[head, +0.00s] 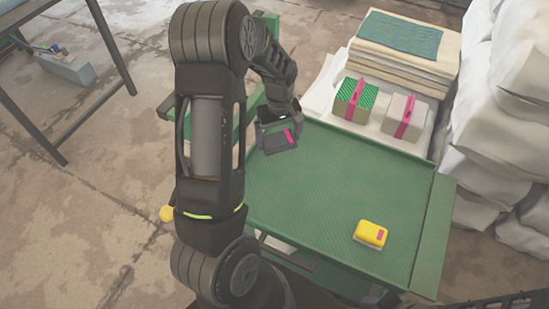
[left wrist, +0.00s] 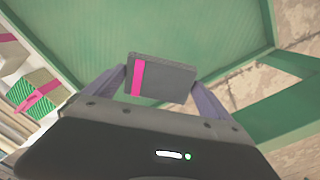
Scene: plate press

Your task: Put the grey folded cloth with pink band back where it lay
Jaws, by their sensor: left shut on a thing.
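The grey folded cloth with pink band (head: 281,141) is a flat dark grey block with a pink stripe. My left gripper (head: 278,137) is shut on it, above the far left part of the green table (head: 320,190). In the left wrist view the cloth (left wrist: 160,78) sits between the two fingers of the gripper (left wrist: 160,88), with the green surface behind it. The head view does not show clearly how high the cloth is. My right gripper is not in view.
Behind stand a green-striped bundle (head: 354,99), a grey-beige bundle (head: 404,117) and a folded cloth stack (head: 405,55). White sacks (head: 505,130) are piled right. The table's middle is clear.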

